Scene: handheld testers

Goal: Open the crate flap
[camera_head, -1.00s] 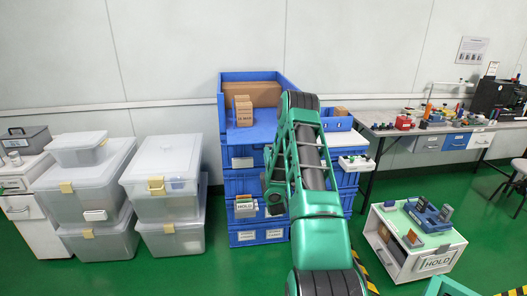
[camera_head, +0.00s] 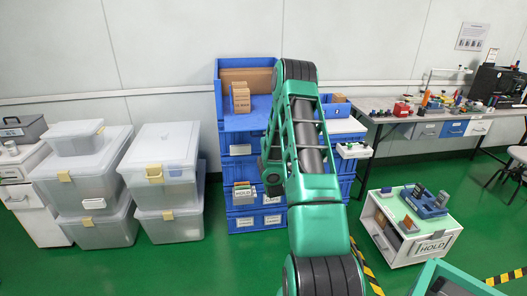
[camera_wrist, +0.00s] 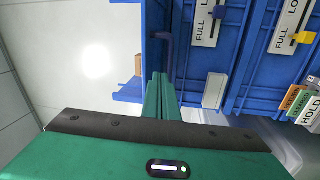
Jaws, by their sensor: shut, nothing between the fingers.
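A stack of blue crates stands against the wall. The top crate (camera_head: 219,82) is open at the front and top, with cardboard boxes inside. I cannot tell which panel is the flap; my arm covers part of the stack. In the wrist view, turned sideways, my gripper (camera_wrist: 159,93) is shut and empty. Its fingertips are close to a blue crate edge and a dark bent bar (camera_wrist: 168,42). I cannot tell whether they touch. Blue crate fronts (camera_wrist: 240,65) with white labels lie to their right in that view. My gripper is hidden behind my arm in the head view.
Clear lidded bins (camera_head: 165,160) stand left of the stack. A white cart (camera_head: 400,235) with a blue rack stands on the right, before a workbench (camera_head: 400,117) with small items. A card holder marked HOLD (camera_head: 243,193) is on the stack's front. Green floor between is clear.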

